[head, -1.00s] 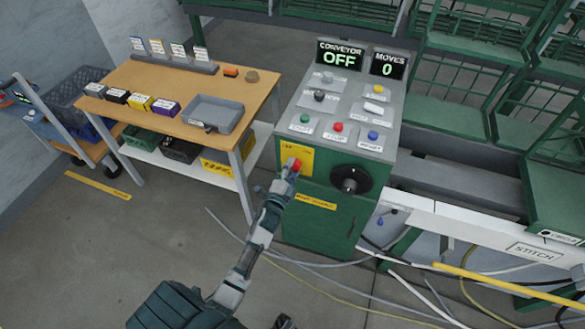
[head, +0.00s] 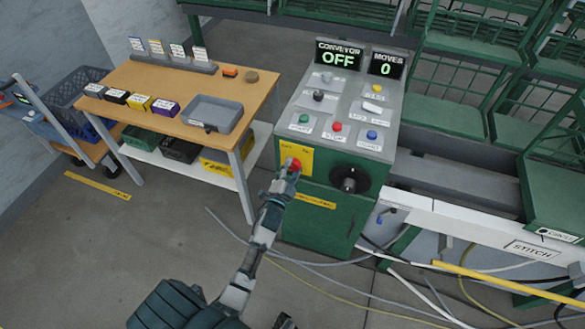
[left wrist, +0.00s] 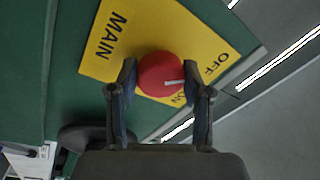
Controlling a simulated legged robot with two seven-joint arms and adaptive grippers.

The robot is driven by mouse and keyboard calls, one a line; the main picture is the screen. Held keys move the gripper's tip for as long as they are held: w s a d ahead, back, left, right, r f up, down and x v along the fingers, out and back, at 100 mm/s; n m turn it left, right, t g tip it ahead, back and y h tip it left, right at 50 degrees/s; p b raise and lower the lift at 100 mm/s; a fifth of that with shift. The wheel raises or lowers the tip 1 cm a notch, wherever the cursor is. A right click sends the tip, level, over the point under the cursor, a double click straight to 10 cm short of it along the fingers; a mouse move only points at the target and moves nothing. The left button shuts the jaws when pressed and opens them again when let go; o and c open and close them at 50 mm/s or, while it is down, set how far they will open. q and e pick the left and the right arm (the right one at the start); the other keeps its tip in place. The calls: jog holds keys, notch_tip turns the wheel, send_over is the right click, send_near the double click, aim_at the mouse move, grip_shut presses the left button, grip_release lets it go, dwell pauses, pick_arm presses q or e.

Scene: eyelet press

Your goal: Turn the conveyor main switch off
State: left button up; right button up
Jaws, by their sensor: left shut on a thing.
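The conveyor main switch is a red round knob (head: 295,164) on a yellow plate (head: 306,158) at the upper left of the green cabinet front. In the left wrist view the knob (left wrist: 160,74) sits between the two fingers of my left gripper (left wrist: 161,90), which is shut on it. The plate (left wrist: 125,35) reads MAIN, OFF and ON. The knob's white mark points to the picture's right, between the ON and OFF words; ON is partly hidden. The gripper also shows in the head view (head: 287,177). The conveyor display (head: 338,55) reads OFF. My right gripper is not in view.
A black round handle (head: 349,180) sticks out right of the switch. Several buttons are on the sloped panel (head: 350,90) above. A wooden table (head: 180,80) with boxes and a grey tray (head: 212,114) stands left. Cables (head: 350,262) lie on the floor.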

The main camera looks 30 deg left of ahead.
pick_arm(q)
jog(key=o, duration=1)
jog(key=shift+s+f, duration=0.1)
jog(key=shift+f, duration=0.35)
jog(key=shift+o, duration=0.7)
jog(key=shift+a+r, duration=0.1)
jog(key=shift+r, duration=0.05)
jog(key=v, duration=1.1)
jog(key=shift+s, duration=0.35)
